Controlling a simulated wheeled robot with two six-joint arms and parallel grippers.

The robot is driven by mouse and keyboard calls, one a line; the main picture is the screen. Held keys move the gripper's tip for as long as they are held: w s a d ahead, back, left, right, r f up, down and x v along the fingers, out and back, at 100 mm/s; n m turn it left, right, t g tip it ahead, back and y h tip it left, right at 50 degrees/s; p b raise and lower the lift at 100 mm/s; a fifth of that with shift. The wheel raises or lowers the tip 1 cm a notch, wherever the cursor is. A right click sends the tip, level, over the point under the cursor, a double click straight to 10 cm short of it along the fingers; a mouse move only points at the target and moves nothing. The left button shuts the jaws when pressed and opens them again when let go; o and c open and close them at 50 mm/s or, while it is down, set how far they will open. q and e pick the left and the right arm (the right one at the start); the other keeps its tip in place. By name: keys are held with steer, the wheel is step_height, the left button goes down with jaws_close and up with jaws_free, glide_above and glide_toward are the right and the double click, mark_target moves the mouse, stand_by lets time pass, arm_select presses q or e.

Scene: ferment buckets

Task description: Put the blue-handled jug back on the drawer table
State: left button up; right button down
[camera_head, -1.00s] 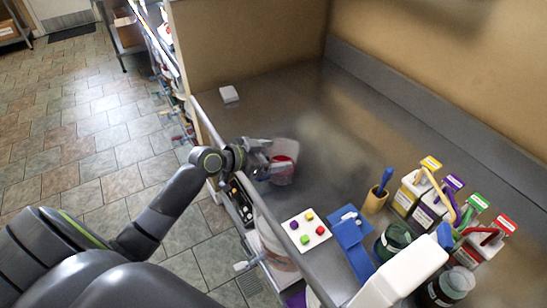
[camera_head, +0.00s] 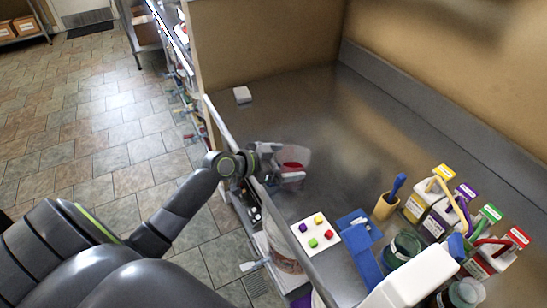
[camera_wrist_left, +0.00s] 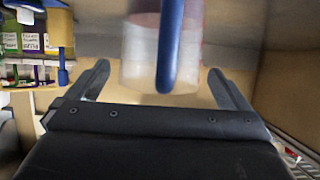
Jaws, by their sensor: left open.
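The clear jug (camera_head: 292,160) with something red showing on it stands on the metal table near its left edge. In the left wrist view the jug (camera_wrist_left: 140,55) is upright and see-through, with its blue handle (camera_wrist_left: 170,45) toward me. My left gripper (camera_head: 272,160) is at the jug's left side, partly covering it. In the left wrist view its two fingers (camera_wrist_left: 160,90) are spread apart, one on each side of the jug, with gaps showing. The handle lies between them. My right gripper is not in view.
The metal table (camera_head: 340,130) is clear behind the jug. A white board with coloured cubes (camera_head: 315,233), a blue tray (camera_head: 358,243) and a tan cup (camera_head: 386,206) are nearer. Several labelled containers (camera_head: 428,210) stand at right. A small white block (camera_head: 242,95) lies at the back.

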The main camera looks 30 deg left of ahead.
arm_select(q)
steer(key=shift+s+a+r, duration=0.1)
steer(key=shift+s+a, duration=0.1)
steer(key=shift+s, duration=0.1)
steer(key=b+v, duration=0.2)
steer(key=v, duration=0.9)
steer(key=shift+r, duration=0.15)
steer(key=shift+s, duration=0.15)
